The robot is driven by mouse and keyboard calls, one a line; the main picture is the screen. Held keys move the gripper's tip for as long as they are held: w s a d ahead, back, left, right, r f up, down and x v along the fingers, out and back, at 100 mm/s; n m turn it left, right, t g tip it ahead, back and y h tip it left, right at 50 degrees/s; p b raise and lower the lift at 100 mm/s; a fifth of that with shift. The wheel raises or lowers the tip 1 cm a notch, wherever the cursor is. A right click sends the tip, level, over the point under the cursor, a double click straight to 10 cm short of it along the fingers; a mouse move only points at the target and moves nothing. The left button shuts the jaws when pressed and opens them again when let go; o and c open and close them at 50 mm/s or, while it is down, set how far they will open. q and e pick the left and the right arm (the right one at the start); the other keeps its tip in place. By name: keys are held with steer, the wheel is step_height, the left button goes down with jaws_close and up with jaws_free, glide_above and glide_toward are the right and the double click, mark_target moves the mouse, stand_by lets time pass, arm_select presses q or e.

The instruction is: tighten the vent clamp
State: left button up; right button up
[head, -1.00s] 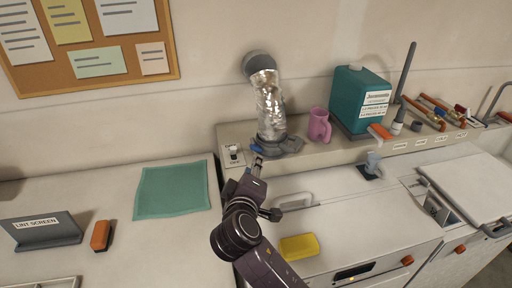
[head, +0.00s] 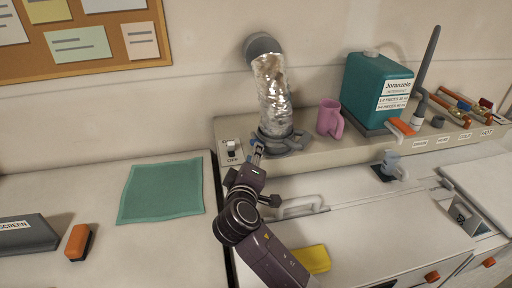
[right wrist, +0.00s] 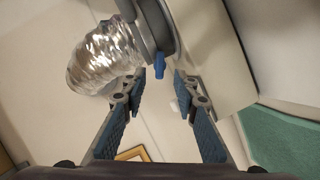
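The silver foil vent duct (head: 272,92) rises from a grey clamp (head: 287,142) at its base on the back ledge and meets a grey wall collar. My right gripper (head: 257,153) is at the clamp's left front side. In the right wrist view, the gripper (right wrist: 163,95) is open, with its two blue-padded fingers apart. The clamp's grey ring (right wrist: 158,22) is beyond the fingertips, and its small blue screw tab (right wrist: 158,64) shows in the gap between them. The fingers do not appear closed on it. My left gripper is not in view.
A pink mug (head: 329,119) and a teal detergent jug (head: 375,88) stand right of the duct on the ledge. A switch (head: 232,150) is just left of the gripper. A green cloth (head: 162,190) and an orange-topped block (head: 78,242) lie on the left counter. A yellow sponge (head: 313,259) is partly behind my arm.

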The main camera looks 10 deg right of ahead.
steer(key=p+x, duration=0.1)
steer(key=x, duration=0.4)
steer(key=shift+s, duration=0.1)
jaws_close()
